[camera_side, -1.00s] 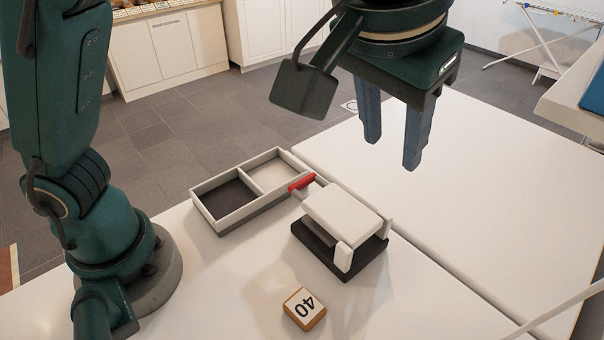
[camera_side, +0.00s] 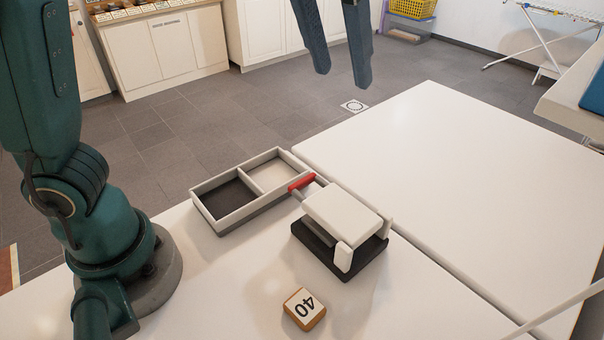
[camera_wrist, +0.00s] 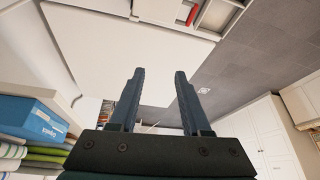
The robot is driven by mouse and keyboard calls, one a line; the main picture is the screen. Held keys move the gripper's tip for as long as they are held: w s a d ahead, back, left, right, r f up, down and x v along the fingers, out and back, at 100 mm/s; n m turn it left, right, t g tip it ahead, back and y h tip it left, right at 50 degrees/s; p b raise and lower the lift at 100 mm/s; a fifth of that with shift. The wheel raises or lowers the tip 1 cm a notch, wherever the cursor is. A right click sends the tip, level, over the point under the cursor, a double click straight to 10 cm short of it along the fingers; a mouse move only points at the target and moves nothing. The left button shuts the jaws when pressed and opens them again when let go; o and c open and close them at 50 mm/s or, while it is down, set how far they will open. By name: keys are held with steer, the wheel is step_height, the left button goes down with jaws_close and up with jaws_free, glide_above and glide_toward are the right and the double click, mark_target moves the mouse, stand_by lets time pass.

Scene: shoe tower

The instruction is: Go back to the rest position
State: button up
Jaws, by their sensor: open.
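My gripper (camera_side: 340,78) is high at the top of the side view, with only its two blue fingers showing. The fingers are apart with nothing between them. In the wrist view my gripper (camera_wrist: 157,80) is also open and empty. The red handle also shows at the top of the wrist view (camera_wrist: 192,15). My gripper touches nothing.
A grey two-compartment tray (camera_side: 225,230) sits left of the device. A wooden block marked 40 (camera_side: 304,309) lies in front. The right part of the table is clear. A blue box (camera_wrist: 30,120) and folded cloths (camera_wrist: 30,158) show at the left in the wrist view.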

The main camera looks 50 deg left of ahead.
steer(key=s+a+f, duration=0.3)
steer(key=s+a, duration=0.3)
steer(key=a, duration=0.4)
steer(key=s+f+m, duration=0.1)
steer(key=s+f, duration=0.1)
steer(key=f, duration=0.2)
steer(key=s+f+m+h, duration=0.1)
steer(key=s+f, duration=0.1)
steer(key=f, duration=0.3)
steer(key=shift+s+f+t, duration=0.2)
steer(key=shift+s+t, duration=0.15)
steer(key=shift+t, duration=0.05)
steer(key=shift+a, duration=0.1)
